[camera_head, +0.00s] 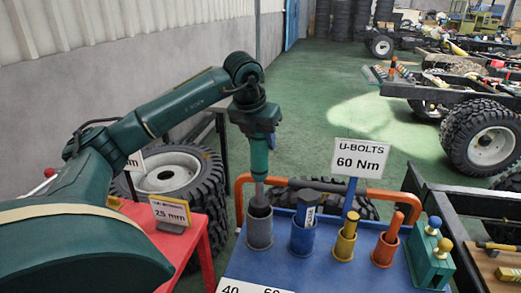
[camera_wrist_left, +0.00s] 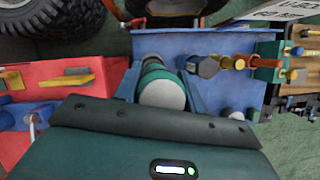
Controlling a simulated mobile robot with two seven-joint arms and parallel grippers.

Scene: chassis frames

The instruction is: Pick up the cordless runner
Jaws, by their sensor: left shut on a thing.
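The cordless runner (camera_head: 259,158) appears to be the upright teal tool with a grey lower end at the left of the blue stand (camera_head: 330,272). Its lower end reaches into a grey cup (camera_head: 260,228). My left gripper (camera_head: 258,136) is above the cup, shut on the tool's upper part and partly hiding it. In the left wrist view its round pale top with a teal rim (camera_wrist_left: 162,92) lies between the fingers. My right gripper is not in view.
Blue (camera_head: 302,238), yellow (camera_head: 345,246) and orange (camera_head: 386,250) cups with tools stand to the right, then a green block (camera_head: 430,262). A "U-BOLTS 60 Nm" sign (camera_head: 359,158) rises behind. A red table (camera_head: 186,240) is at the left.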

